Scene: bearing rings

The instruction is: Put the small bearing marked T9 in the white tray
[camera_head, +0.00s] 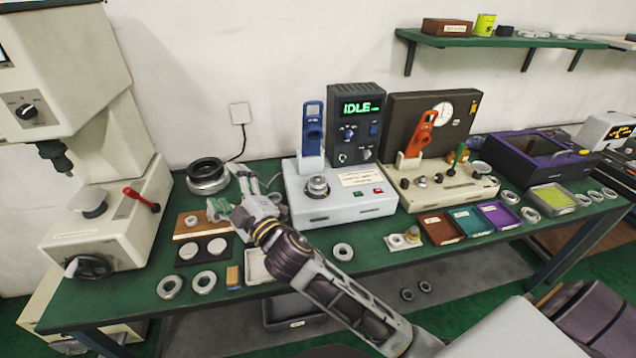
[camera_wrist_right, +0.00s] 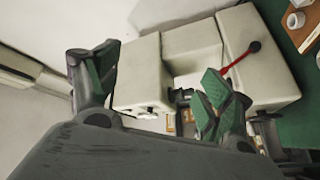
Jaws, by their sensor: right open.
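Several metal bearing rings lie on the green table. Two rings (camera_head: 171,287) (camera_head: 204,282) are at the front left, and one ring (camera_head: 343,251) is right of my right forearm. I cannot read a T9 mark on any of them. A white tray (camera_head: 252,274) lies at the front edge, partly hidden by my right arm. My right gripper (camera_head: 236,195) is open and empty above the table, near the wooden block and the dark stacked ring. Its green-padded fingers show apart in the wrist view (camera_wrist_right: 157,92). My left gripper is not in view.
A press (camera_head: 90,200) with a red lever stands at the left. A white tester (camera_head: 340,205) and a beige gauge station (camera_head: 450,190) stand behind. Brown, teal and purple trays (camera_head: 440,230) are at the right. A dark stacked ring (camera_head: 207,175) is at the back left.

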